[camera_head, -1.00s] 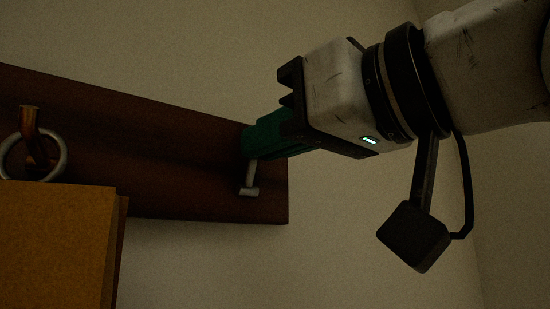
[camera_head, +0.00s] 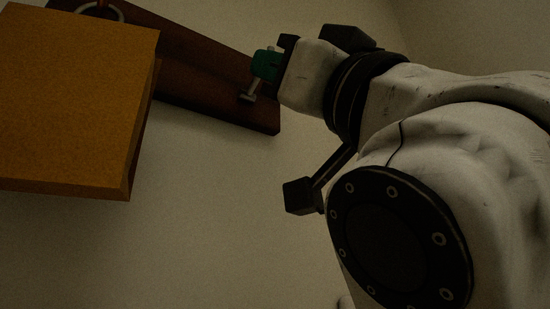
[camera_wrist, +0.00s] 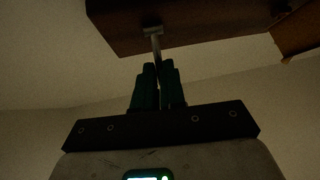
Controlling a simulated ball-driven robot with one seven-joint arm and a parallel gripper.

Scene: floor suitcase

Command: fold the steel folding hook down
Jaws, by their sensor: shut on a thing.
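The steel folding hook (camera_head: 249,95) is on the dark wooden wall board (camera_head: 205,100), near its right end. Its thin shank and short crossbar show below my gripper's green fingers; the rest is hidden between them. My gripper (camera_head: 262,70) is shut on the hook. In the wrist view, the hook (camera_wrist: 155,42) runs from the green fingertips of my gripper (camera_wrist: 158,70) up to its crossbar against the board (camera_wrist: 200,25). I cannot tell the hook's exact fold angle.
A large orange-brown box-like thing (camera_head: 75,100) stands out in front of the board at the left. A steel ring (camera_head: 120,12) shows above it at the top edge. The pale wall (camera_head: 220,200) below the board is bare.

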